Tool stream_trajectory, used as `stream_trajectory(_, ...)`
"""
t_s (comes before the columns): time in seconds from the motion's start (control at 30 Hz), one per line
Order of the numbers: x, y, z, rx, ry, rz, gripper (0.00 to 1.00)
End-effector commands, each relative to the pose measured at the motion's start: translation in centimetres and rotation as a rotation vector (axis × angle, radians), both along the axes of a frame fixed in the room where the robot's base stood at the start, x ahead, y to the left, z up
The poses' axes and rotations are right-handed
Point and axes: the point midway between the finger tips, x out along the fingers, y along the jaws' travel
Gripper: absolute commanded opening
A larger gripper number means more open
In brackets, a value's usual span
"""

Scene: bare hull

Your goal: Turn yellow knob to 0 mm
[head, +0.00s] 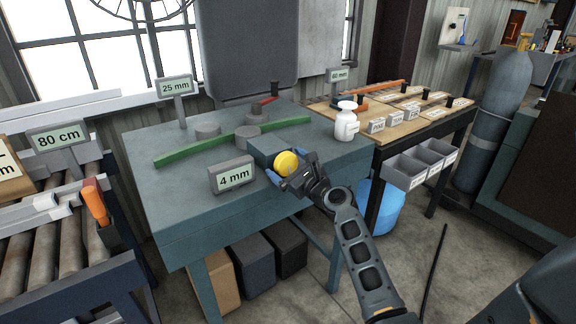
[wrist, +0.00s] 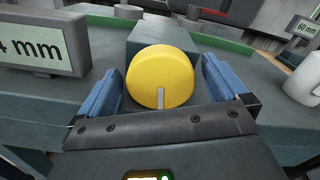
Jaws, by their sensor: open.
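The yellow knob (wrist: 161,76) is round, with a grey mark at the lower part of its face. It is on the front of a grey-blue block (wrist: 162,34) on the bench. In the head view the knob (head: 286,162) is left of my gripper's wrist. My gripper (wrist: 163,84) is open, with one blue finger on each side of the knob and a visible gap on both sides. In the head view the gripper (head: 279,171) partly hides the knob and block. A sign reading "4 mm" (head: 232,176) stands left of the knob.
A white bottle (head: 346,124) stands behind and right of the knob. A green bar (head: 215,145) lies across the bench among grey cylinders (head: 247,138). Signs reading "25 mm" (head: 175,88) and "60 mm" (head: 339,75) stand farther back. Bare bench top (head: 183,190) lies left of the 4 mm sign.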

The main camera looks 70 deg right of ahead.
Motion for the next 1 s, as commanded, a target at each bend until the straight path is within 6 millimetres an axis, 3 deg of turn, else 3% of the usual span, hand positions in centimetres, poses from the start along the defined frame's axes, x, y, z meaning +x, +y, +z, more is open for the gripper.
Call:
stream_trajectory(0.17, -0.7, 0.4, -0.1, 0.0, 0.001, 0.0, 1.0)
stream_trajectory(0.6, -6.1, 3.7, -0.2, 0.001, 0.002, -0.001, 1.0)
stream_trajectory(1.0, -6.7, 4.1, 0.0, 0.0, 0.0, 0.0, 1.0)
